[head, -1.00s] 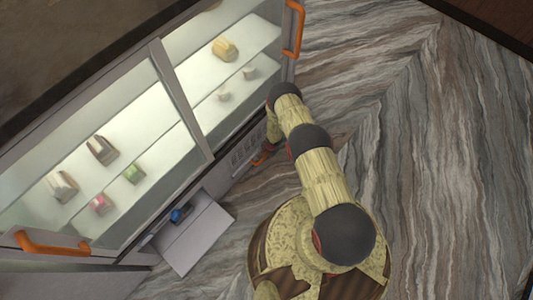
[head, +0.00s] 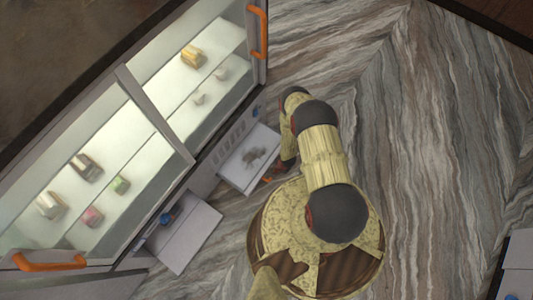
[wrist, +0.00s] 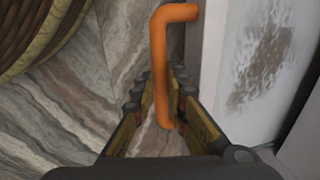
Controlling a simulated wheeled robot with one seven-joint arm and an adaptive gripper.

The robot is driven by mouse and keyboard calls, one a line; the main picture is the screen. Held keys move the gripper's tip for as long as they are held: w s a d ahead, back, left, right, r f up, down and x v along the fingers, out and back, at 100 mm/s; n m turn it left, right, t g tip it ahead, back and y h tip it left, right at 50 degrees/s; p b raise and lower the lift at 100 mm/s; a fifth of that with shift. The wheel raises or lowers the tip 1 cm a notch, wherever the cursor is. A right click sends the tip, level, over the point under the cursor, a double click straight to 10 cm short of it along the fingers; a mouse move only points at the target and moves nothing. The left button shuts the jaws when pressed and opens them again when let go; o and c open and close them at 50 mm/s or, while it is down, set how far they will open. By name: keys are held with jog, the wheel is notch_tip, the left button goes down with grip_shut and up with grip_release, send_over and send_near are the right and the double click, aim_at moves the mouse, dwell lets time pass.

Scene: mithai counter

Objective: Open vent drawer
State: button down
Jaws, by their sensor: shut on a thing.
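The vent drawer (head: 236,172) is pulled out from the lower front of the display case, with a grey patch on its floor. Its orange handle (head: 266,180) is at the drawer's outer end, partly hidden by my arm. In the wrist view the orange handle (wrist: 158,50) runs between the fingers of my gripper (wrist: 161,92), which is shut on it. The pale drawer wall (wrist: 212,55) is just right of the fingers. In the head view my gripper (head: 278,172) is at the drawer's outer end, its fingers hard to make out.
The glass case (head: 180,150) holds several sweets and has orange handles (head: 50,263) on its doors. A grey panel (head: 192,238) sticks out low on the case, left of the drawer. Marbled floor (head: 430,130) is clear to the right.

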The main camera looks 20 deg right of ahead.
jog(key=shift+s+d, duration=0.35)
jog(key=shift+s, duration=0.3)
jog(key=shift+s+d, duration=0.35)
jog(key=shift+s, duration=0.3)
jog(key=shift+s+d, duration=0.35)
jog(key=shift+s, duration=0.3)
jog(key=c, duration=1.8)
grip_release()
jog(key=shift+o, duration=0.2)
jog(key=shift+w, duration=0.1)
notch_tip(320, 180, up, 12)
jog(key=s+d, duration=0.1)
jog(key=s, duration=0.1)
jog(key=shift+f, duration=0.15)
jog(key=shift+d, duration=0.1)
